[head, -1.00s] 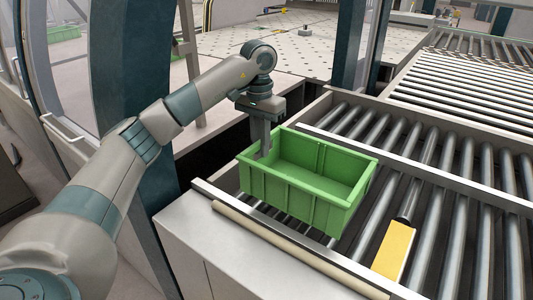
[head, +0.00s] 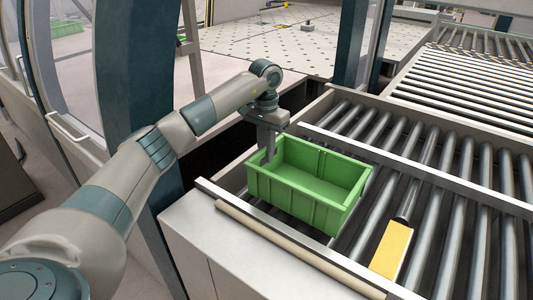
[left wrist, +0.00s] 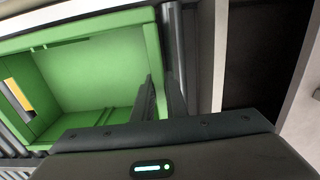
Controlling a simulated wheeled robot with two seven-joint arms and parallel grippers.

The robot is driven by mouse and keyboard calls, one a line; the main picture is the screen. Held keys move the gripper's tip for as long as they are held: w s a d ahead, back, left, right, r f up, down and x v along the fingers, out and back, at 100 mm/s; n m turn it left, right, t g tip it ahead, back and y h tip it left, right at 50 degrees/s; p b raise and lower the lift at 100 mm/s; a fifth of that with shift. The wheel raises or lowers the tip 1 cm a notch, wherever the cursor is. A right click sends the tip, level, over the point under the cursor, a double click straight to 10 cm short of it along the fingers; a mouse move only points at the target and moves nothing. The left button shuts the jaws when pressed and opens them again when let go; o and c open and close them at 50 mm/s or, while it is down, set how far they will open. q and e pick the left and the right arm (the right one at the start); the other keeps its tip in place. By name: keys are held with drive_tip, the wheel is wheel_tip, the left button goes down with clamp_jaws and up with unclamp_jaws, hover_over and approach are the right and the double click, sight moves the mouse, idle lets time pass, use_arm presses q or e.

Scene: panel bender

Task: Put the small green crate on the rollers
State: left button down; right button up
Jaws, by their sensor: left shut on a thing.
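The small green crate (head: 312,186) is upright and empty, at the near left end of the roller conveyor (head: 440,190) in the head view. My left gripper (head: 270,154) is shut on the crate's left wall, one finger inside and one outside. In the left wrist view the crate (left wrist: 85,75) fills the left side, with the gripper fingers (left wrist: 160,98) on its wall. The crate is over or on the rollers; I cannot tell whether its bottom touches them. My right gripper is not in view.
A yellow block (head: 391,250) lies on the rollers right of the crate. A metal rail (head: 270,225) edges the conveyor's near side. A dark blue post (head: 135,100) stands behind my left arm. Rollers further right are bare.

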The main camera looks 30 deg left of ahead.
use_arm(q)
drive_tip(key=shift+f+p, duration=0.3)
drive_tip(key=shift+f, duration=0.45)
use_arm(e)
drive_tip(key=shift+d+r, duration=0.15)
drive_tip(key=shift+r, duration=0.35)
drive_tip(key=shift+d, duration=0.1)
use_arm(q)
drive_tip(key=shift+f, duration=0.15)
drive_tip(key=c, duration=1.8)
unclamp_jaws()
drive_tip(key=shift+o, duration=0.2)
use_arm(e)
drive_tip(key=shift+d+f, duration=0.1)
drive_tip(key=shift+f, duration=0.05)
